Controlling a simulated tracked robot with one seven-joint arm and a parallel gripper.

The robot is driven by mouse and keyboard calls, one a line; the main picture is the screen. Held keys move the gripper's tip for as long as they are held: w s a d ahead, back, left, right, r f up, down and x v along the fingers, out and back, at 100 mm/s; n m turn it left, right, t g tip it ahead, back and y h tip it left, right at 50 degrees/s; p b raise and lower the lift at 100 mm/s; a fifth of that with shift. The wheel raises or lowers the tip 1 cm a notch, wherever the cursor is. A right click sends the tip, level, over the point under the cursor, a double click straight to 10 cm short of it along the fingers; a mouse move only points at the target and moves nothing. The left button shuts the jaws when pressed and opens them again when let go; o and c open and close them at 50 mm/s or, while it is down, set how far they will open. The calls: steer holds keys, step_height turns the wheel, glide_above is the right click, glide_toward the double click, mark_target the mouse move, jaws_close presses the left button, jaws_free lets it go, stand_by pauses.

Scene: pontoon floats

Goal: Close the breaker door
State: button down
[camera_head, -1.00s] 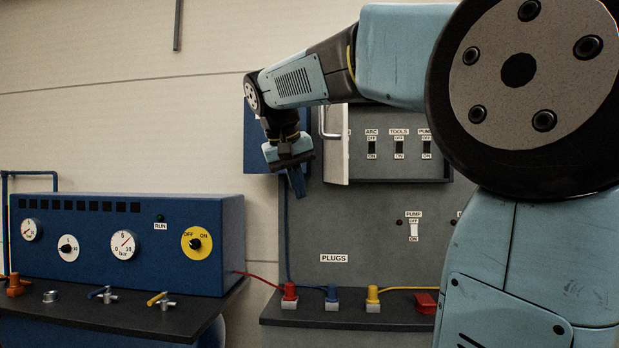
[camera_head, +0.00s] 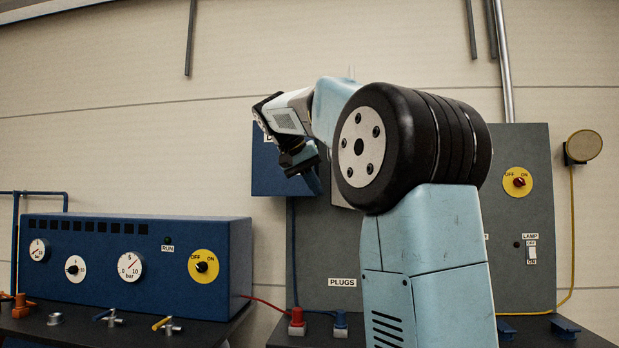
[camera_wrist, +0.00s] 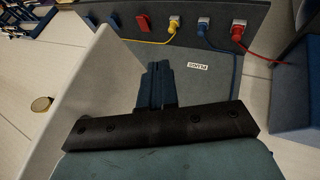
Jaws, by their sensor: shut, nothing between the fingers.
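The breaker door is mostly hidden behind my arm in the head view; only a pale sliver (camera_head: 340,194) shows. In the wrist view the door is most likely the large pale panel (camera_wrist: 88,92) at the left, standing out from the grey board. My gripper (camera_head: 315,184) hangs down just left of the door in the head view. Its dark blue fingers (camera_wrist: 156,72) are together and empty in the wrist view, beside the panel. I cannot tell whether they touch it. The breaker switches are hidden now.
The grey board (camera_head: 400,240) carries a PLUGS label and a lamp switch. A blue panel (camera_head: 272,165) hangs left of my gripper. A blue gauge console (camera_head: 130,260) stands lower left. Plugs with cables (camera_wrist: 237,30) line the ledge below.

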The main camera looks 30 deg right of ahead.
steer(key=s+d+f, duration=0.1)
steer(key=d+f, duration=0.2)
steer(key=d, duration=0.3)
steer(key=shift+d+f, duration=0.15)
steer(key=shift+f, duration=0.15)
steer(key=shift+s, duration=0.1)
